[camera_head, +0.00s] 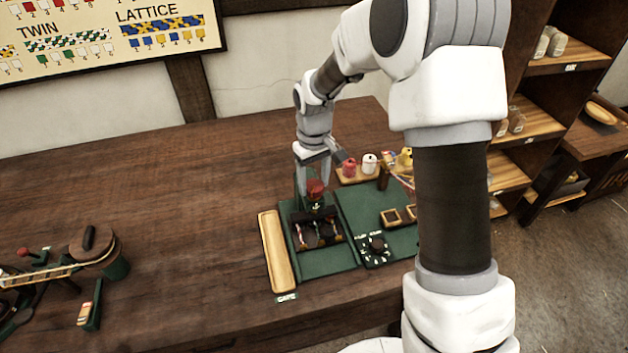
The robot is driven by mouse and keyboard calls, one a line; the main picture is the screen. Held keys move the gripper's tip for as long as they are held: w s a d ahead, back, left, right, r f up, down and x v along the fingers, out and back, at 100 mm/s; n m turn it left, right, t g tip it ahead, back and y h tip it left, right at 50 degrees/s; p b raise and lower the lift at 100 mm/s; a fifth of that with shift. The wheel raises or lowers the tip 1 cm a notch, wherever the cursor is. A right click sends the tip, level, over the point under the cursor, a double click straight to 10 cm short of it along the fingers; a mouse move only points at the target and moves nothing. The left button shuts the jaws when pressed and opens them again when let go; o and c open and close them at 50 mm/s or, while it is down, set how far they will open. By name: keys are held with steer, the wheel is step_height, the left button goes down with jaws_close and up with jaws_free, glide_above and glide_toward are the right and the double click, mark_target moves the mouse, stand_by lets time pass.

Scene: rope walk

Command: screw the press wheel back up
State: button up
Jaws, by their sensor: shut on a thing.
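The press stands on a green board (346,262) on the wooden table. Its red wheel (315,188) is at the top of the press. My gripper (314,182) reaches down from above and is shut on the red wheel, with its fingers at either side. Below the wheel is a dark press part (317,211) with a pale anchor mark. Under it, coloured cords (320,233) lie in a dark frame. The wheel's screw and the gap beneath the press part are too small to make out.
A long light-wood tray (273,250) lies left of the press. A rack with red and white spools (357,172) stands behind to the right. A dial (376,247) and small wooden frames (398,215) sit at the right. The table's left middle is clear.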

mark_target(314, 185)
steer(key=n, duration=0.5)
steer(key=shift+n+p, duration=0.3)
steer(key=shift+p, duration=0.05)
stand_by(0.3)
steer(key=o, duration=1.4)
steer(key=shift+c, duration=0.2)
step_height(314, 185, up, 18)
steer(key=shift+f+p, duration=0.25)
steer(key=shift+p, duration=0.1)
